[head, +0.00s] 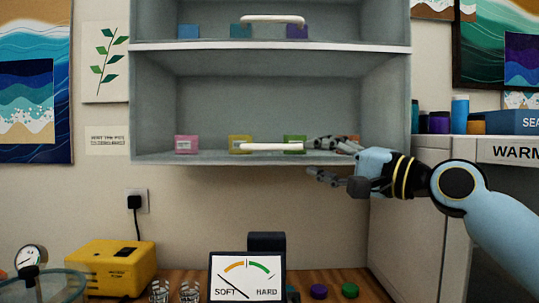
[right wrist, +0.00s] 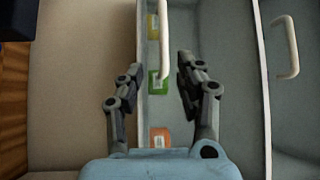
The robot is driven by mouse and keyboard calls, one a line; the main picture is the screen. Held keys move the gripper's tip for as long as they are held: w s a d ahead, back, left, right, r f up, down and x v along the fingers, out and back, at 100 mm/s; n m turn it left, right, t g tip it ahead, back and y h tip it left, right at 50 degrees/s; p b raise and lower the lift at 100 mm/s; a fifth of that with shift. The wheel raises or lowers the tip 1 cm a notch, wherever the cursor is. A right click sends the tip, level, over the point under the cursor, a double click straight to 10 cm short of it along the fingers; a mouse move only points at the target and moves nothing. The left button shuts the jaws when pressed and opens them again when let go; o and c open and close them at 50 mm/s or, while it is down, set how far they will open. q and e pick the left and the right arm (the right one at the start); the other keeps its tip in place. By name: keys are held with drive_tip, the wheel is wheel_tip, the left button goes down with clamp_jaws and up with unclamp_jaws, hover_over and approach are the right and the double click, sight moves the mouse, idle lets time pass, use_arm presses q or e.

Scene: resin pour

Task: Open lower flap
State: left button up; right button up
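The wall cabinet's lower compartment (head: 270,100) has a white horizontal handle (head: 271,147) along its bottom edge. The flap panel looks clear, and the boxes behind it show through. My right gripper (head: 311,157) is open at the right end of this handle, one finger above the cabinet's bottom edge and one below. In the right wrist view the lower handle (right wrist: 164,45) reaches between the spread fingertips (right wrist: 161,68); I see no clear contact. The upper flap's handle (head: 272,19) also shows in the right wrist view (right wrist: 288,48). My left gripper is out of view.
Small pink (head: 186,144), yellow (head: 240,144) and green boxes (head: 294,143) stand on the lower shelf. Below are a counter with a SOFT/HARD gauge (head: 247,277) and a yellow pump (head: 112,267). A grey cabinet (head: 425,235) stands at right.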

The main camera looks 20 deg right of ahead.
sight(280, 149)
drive_tip(key=x, duration=0.2)
drive_tip(key=r+p+x, duration=0.1)
drive_tip(key=x, duration=0.2)
drive_tip(key=shift+s+a, duration=0.1)
drive_tip(key=shift+a, duration=0.15)
drive_tip(key=x, duration=0.3)
drive_tip(key=shift+f, duration=0.15)
drive_tip(key=shift+p+x, duration=0.4)
drive_tip(key=shift+x, duration=0.6)
drive_tip(key=shift+f, duration=0.1)
drive_tip(key=shift+c, duration=1)
drive_tip(key=c, duration=0.5)
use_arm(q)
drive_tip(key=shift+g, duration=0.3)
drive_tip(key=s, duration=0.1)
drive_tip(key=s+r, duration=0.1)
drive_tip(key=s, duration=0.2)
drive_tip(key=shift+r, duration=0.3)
use_arm(e)
clamp_jaws()
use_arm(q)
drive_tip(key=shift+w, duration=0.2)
